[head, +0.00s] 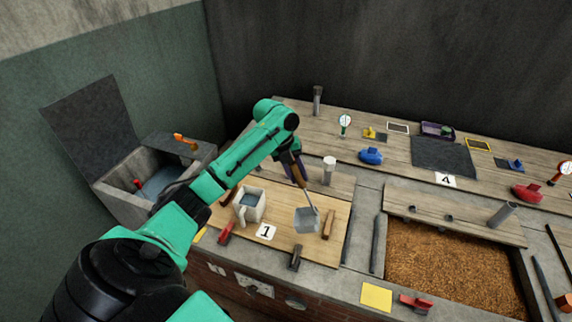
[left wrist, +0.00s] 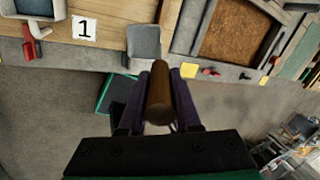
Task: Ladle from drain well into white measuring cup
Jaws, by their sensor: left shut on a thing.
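My left gripper (head: 295,174) is shut on the brown wooden handle of the ladle (head: 306,220). The ladle's grey square scoop hangs low over the wooden board, right of the white measuring cup (head: 250,205); I cannot tell whether it touches the board or holds anything. In the left wrist view the ladle handle (left wrist: 158,92) stands between the fingers, with the scoop beyond it. The white measuring cup (left wrist: 36,9) is cut off at the top left there. A concrete basin (head: 121,190) with bluish water, perhaps the drain well, is at the left. My right gripper is not seen.
A card marked 1 (head: 265,232) lies between cup and scoop. A wooden block (head: 328,224), a dark tool (head: 295,257) and a red clip (head: 225,232) are close by. A grain-filled bed (head: 450,270) lies to the right. My left arm crosses near the basin.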

